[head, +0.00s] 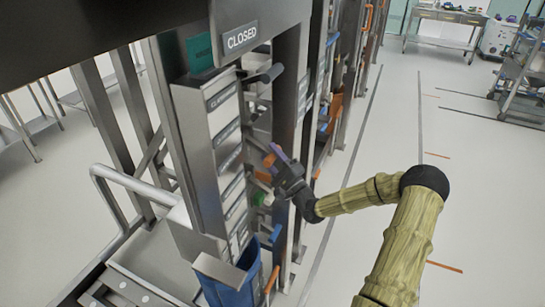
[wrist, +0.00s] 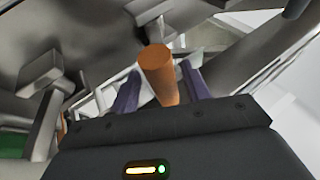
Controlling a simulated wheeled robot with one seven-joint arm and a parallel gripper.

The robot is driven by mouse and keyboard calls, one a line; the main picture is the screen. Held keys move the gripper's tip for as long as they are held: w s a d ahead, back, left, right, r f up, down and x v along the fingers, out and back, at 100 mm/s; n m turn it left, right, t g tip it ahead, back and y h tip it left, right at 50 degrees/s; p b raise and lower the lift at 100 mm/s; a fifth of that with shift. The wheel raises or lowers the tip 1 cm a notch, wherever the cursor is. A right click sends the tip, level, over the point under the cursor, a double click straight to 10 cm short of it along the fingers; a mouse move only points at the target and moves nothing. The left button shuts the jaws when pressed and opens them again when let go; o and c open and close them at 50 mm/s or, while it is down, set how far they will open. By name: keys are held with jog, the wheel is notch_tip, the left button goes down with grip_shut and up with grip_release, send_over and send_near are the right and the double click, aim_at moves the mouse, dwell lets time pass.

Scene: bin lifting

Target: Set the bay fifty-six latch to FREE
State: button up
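My gripper (head: 277,155), with purple fingers, is at the front of the grey rack column in the head view. An orange handle end (wrist: 158,75) shows between its two fingers in the wrist view, with a gap visible on the left. The fingers stand apart, and I cannot tell whether either touches the handle. In the head view an orange piece (head: 268,160) shows beside the fingertips. A plate reading CLOSED (head: 240,38) is at the top of the column. The smaller labels below are too small to read surely, and I see no readable fifty-six or FREE.
A dark lever (head: 264,75) sticks out above my gripper. A blue bin (head: 232,280) hangs low on the column, with another orange handle (head: 271,280) beside it. A metal cart rail (head: 130,180) stands at left. The floor aisle (head: 390,120) at right is clear.

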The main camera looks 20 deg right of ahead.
jog(key=shift+s+d, duration=0.1)
jog(key=b+v, duration=0.3)
jog(key=v, duration=1.4)
jog(key=shift+s, duration=0.15)
jog(key=shift+d, duration=0.1)
jog(key=w+a+f+n+g+h+p, duration=0.25)
jog(key=a+f+n+g, duration=0.25)
jog(key=a+n+g, duration=0.4)
jog(key=s+a+r+n+g+h+p, duration=0.2)
jog(key=s+r+g, duration=0.3)
jog(key=s+r, duration=0.3)
jog(key=s+a+r+n+g+h+p, duration=0.3)
jog(key=s+r+n+g+h+p, duration=0.1)
jog(key=s+r, duration=0.4)
jog(key=shift+s+n+g, duration=0.3)
jog(key=shift+n+g, duration=0.1)
